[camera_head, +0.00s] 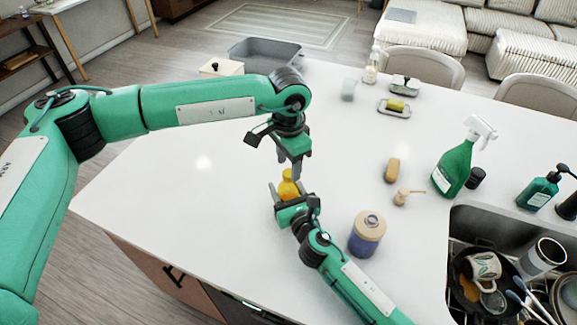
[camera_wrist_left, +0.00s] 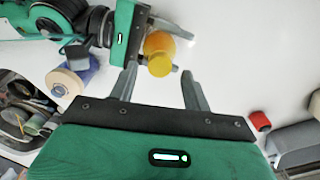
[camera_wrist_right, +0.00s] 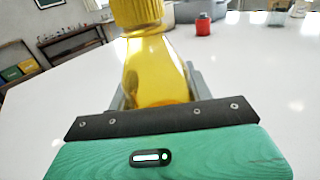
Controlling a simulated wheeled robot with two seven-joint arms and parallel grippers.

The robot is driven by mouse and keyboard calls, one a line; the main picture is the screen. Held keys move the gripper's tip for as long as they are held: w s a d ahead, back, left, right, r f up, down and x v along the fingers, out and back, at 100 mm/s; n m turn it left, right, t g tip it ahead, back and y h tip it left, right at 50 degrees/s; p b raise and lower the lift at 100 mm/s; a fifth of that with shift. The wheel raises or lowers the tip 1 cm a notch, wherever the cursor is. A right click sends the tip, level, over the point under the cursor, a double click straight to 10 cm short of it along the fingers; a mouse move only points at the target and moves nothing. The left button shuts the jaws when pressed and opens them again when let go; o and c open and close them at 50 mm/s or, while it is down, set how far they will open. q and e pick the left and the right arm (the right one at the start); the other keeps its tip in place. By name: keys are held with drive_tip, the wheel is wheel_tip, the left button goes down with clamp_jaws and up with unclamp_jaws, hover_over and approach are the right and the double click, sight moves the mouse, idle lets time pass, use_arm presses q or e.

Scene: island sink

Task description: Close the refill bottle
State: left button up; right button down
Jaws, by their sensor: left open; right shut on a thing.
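The refill bottle (camera_head: 287,187) is yellow and stands upright near the middle of the white island. My right gripper (camera_head: 286,192) is shut around its body, which also shows in the right wrist view (camera_wrist_right: 153,72). A ribbed yellow cap (camera_wrist_right: 136,13) sits at the bottle's top; whether it is tight I cannot tell. The cap also shows in the left wrist view (camera_wrist_left: 160,66). My left gripper (camera_head: 290,165) points down above the bottle. In the left wrist view its open fingers (camera_wrist_left: 158,70) lie on either side of the cap, with gaps.
A purple jar with a beige lid (camera_head: 367,233) stands right of my right gripper. A green spray bottle (camera_head: 455,167), a brown brush (camera_head: 392,170) and the sink (camera_head: 470,222) with dishes lie farther right. A red container (camera_wrist_right: 203,25) stands beyond the bottle.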

use_arm(q)
wheel_tip(320, 180, up, 3)
drive_tip(key=shift+f, duration=0.2)
drive_tip(key=shift+c, duration=0.4)
